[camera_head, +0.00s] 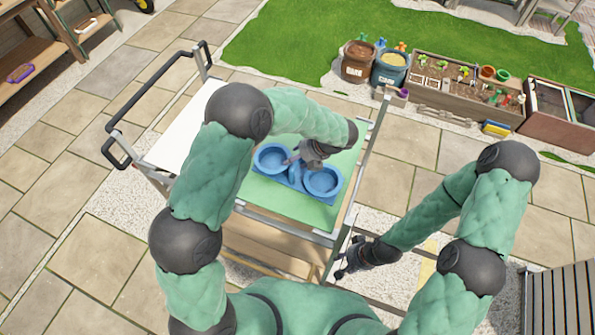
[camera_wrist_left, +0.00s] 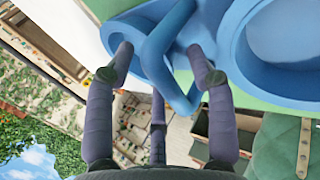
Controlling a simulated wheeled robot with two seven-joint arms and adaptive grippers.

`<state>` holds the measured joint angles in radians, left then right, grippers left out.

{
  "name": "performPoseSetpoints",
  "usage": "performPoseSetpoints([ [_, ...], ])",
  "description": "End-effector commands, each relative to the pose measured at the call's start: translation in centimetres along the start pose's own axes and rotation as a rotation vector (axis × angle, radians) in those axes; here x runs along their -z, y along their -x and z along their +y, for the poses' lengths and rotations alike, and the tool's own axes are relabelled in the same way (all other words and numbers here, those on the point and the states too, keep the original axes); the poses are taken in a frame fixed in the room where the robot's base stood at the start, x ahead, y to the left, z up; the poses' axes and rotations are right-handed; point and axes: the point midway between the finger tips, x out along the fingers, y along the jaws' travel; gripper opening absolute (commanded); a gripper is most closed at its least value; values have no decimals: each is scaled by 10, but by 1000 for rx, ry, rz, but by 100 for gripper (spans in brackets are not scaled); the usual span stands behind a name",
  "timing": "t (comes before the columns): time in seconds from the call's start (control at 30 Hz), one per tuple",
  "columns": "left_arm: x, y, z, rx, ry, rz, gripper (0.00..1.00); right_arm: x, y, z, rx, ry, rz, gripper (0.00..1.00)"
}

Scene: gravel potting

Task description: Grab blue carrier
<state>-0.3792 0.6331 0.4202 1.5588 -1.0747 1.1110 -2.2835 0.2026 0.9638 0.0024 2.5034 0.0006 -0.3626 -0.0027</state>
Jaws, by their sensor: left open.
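The blue carrier (camera_head: 322,182) stands on the green mat on top of the cart, with two round wells side by side and a raised handle between them. In the left wrist view its handle (camera_wrist_left: 155,55) rises between my spread fingers. My left gripper (camera_head: 303,157) is over the middle of the carrier; in the wrist view the left gripper (camera_wrist_left: 163,58) is open, its fingers on either side of the handle. I cannot tell whether they touch it. My right gripper (camera_head: 344,264) hangs beside the cart's right side, empty, with its fingers apart.
The cart has a green mat (camera_head: 280,203), a white left part (camera_head: 187,127) and a black push handle (camera_head: 122,128). Upright posts stand at its corners. Pots (camera_head: 358,62) and a wooden planter (camera_head: 440,90) are beyond, by the grass.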

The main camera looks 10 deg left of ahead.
Motion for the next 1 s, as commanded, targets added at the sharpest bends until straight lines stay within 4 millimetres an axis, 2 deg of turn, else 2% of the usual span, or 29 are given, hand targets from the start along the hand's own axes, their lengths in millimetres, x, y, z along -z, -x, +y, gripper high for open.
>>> performPoseSetpoints([
  [0.2,0,-1,0,1,1,-2,55,0,0,0,0,0,0,40],
  [0.27,0,-1,0,1,1,-2,41,0,0,0,0,0,0,40],
  [0.4,0,-1,0,1,1,-2,2,0,0,0,0,0,0,40],
  [0.8,-1,0,1,0,1,-2,0,0,0,0,0,0,0,40],
  [1.0,-1,12,9,0,1,-5,0,0,2,-1,0,0,0,40],
])
